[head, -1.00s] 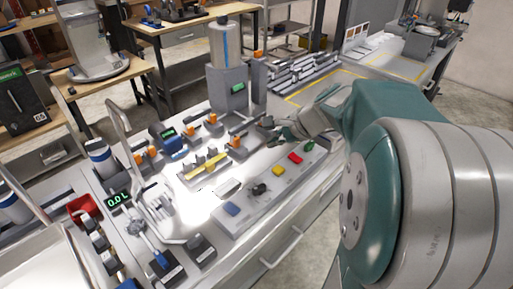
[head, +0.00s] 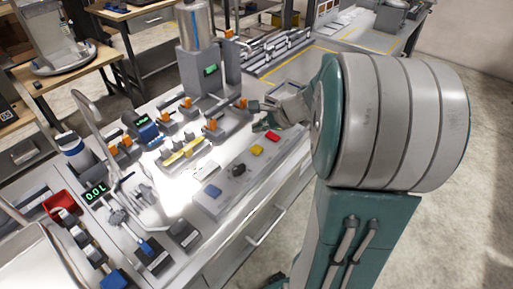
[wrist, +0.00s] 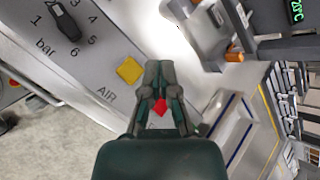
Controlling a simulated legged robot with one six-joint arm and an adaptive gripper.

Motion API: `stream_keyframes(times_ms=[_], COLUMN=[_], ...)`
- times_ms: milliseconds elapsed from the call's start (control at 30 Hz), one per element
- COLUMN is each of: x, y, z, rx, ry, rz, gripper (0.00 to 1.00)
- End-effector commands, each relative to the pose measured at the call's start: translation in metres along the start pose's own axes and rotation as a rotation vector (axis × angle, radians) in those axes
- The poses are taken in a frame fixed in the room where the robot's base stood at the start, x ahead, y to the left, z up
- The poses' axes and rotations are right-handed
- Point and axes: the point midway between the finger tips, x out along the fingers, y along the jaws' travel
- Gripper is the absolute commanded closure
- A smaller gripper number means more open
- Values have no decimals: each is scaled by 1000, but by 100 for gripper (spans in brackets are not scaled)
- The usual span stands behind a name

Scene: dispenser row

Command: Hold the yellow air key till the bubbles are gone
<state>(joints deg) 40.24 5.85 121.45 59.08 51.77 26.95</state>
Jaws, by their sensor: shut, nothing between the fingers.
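The yellow air key (head: 256,150) is a small square button on the grey sloped panel, between the black knob (head: 238,170) and the red key (head: 272,136). In the wrist view the yellow key (wrist: 129,69) lies beside the word AIR, just left of my fingertips. My gripper (wrist: 158,68) is shut and empty, and the red key (wrist: 160,106) shows between its finger links. In the head view my gripper (head: 260,115) is above the panel's far end, apart from the yellow key. No bubbles can be made out.
A blue key (head: 212,190) sits at the panel's near end. Orange-handled valves (head: 212,124) stand behind the panel. A tall steel cylinder (head: 196,27) and a curved tap (head: 88,112) rise from the bench. The floor right of the bench is clear.

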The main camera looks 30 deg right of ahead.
Motion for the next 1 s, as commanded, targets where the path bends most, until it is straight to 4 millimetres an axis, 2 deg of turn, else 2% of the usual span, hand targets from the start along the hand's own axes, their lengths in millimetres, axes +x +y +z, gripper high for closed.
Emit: stream_keyframes(times_ms=[200,400,1000], x=[20,30,32], y=[15,22,24], z=[-14,-22,-23], rx=[2,0,-1], ry=[-1,0,1], rz=[2,1,1], gripper=[100,100,100])
